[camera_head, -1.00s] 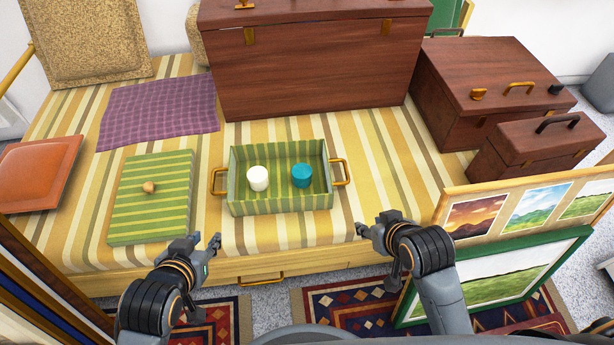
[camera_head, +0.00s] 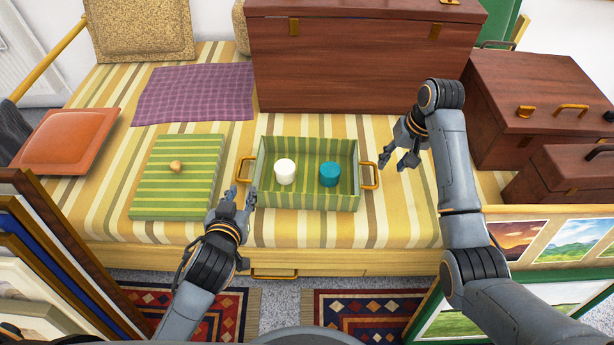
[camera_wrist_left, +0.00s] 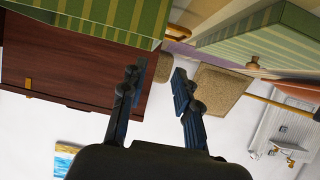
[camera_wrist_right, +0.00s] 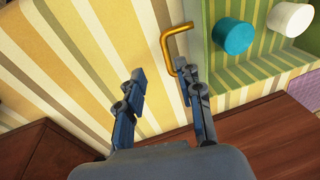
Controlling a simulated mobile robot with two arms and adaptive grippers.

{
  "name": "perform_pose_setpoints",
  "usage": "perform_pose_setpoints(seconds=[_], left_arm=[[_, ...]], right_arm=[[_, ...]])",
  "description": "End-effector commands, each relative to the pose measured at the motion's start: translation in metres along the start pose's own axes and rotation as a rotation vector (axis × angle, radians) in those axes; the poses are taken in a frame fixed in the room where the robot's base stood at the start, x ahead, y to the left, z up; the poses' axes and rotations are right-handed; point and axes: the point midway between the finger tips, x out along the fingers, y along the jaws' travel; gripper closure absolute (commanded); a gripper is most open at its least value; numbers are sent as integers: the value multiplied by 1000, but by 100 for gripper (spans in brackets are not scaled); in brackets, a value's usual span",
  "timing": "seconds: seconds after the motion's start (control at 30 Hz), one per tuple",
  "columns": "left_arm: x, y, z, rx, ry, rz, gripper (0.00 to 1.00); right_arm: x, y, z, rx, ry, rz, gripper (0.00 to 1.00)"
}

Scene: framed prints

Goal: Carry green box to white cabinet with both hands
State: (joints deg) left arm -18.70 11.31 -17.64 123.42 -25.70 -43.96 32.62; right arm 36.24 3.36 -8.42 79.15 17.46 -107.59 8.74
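The open green striped box (camera_head: 305,200) sits on the striped bed cover, with a white cylinder (camera_head: 285,171) and a teal cylinder (camera_head: 329,174) inside. It has a brass handle at each end, left (camera_head: 244,172) and right (camera_head: 370,175). My left gripper (camera_head: 242,197) is open and empty, just in front of the left handle; the box also shows in the left wrist view (camera_wrist_left: 95,18). My right gripper (camera_head: 394,162) is open and empty, right of the right handle, which appears beyond its fingers in the right wrist view (camera_wrist_right: 170,52). I cannot identify a white cabinet.
A green striped lid (camera_head: 178,190) lies left of the box. A large brown chest (camera_head: 350,65) stands behind it, and smaller brown cases (camera_head: 530,105) stand at the right. Framed pictures (camera_head: 555,240) stand at the front right. A purple cloth (camera_head: 195,94) lies at the back left.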

Motion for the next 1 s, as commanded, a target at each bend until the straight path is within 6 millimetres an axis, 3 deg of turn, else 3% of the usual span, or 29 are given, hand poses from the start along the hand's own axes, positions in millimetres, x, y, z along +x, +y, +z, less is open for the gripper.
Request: perform_pose_setpoints(seconds=[0.03,0.2,0.57,0.77,1.0], left_arm=[[5,1,1,0,14,0,69],[12,5,-2,-7,50,5,69],[13,5,-4,-8,58,7,69],[24,5,-4,-7,59,6,69],[67,5,-8,-5,60,5,69]], right_arm=[[-11,-2,-10,7,-24,-4,64],[-33,-6,-22,19,-87,-15,64],[-38,-7,-24,22,-102,-18,64],[-27,-7,-22,22,-104,-17,64],[15,-8,-17,23,-105,-18,64]])
